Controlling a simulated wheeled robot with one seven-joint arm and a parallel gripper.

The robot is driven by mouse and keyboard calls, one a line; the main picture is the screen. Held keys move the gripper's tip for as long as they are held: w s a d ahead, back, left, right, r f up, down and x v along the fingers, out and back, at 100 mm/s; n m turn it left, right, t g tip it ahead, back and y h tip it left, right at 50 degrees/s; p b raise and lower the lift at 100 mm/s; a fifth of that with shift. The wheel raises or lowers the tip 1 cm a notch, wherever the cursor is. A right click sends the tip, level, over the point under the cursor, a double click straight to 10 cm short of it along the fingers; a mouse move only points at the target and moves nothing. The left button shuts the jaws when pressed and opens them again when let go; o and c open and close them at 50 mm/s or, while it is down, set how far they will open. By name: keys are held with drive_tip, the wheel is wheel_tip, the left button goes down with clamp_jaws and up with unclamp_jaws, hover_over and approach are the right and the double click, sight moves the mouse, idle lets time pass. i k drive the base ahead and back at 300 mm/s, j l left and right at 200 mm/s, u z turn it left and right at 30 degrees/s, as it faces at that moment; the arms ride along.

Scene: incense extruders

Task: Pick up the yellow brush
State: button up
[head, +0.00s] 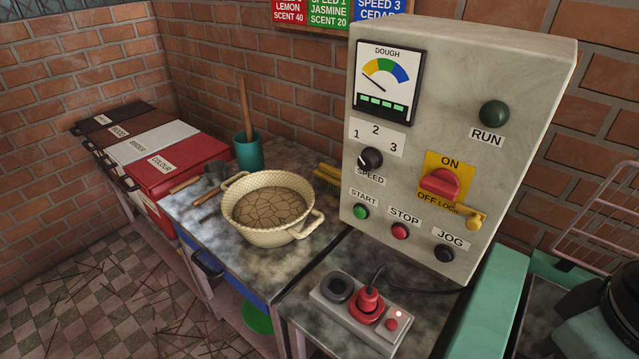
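No brush shows clearly in the head view. A yellow object (327,174) lies on the worktop behind the cream basket, partly hidden by the control box. Its shape looks like short yellow bars, and I cannot tell whether it is the yellow brush. My gripper is not in view.
The cream basket (250,232) holds cracked brown material. A teal cup (249,153) with a wooden stick stands behind it, beside a dark scoop (216,171). A tall control box (440,130) and a socket block (340,309) are at right. Labelled bins (185,172) are at left.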

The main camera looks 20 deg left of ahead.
sight(323, 174)
drive_tip(key=k+j, duration=0.2)
drive_tip(key=j, duration=0.15)
drive_tip(key=k+j+u, duration=0.15)
drive_tip(key=j, duration=0.25)
drive_tip(key=k+j, duration=0.25)
drive_tip(key=i+j+u, duration=0.1)
drive_tip(key=j, duration=0.35)
drive_tip(key=i+j+u, duration=0.1)
drive_tip(key=j, duration=0.3)
drive_tip(key=i+j+u, duration=0.1)
drive_tip(key=j, duration=0.35)
drive_tip(key=i+j+u, duration=0.1)
drive_tip(key=j, duration=0.3)
drive_tip(key=i+j+u, duration=0.1)
drive_tip(key=i, duration=0.45)
drive_tip(key=i+j+u, duration=0.15)
drive_tip(key=i, duration=0.7)
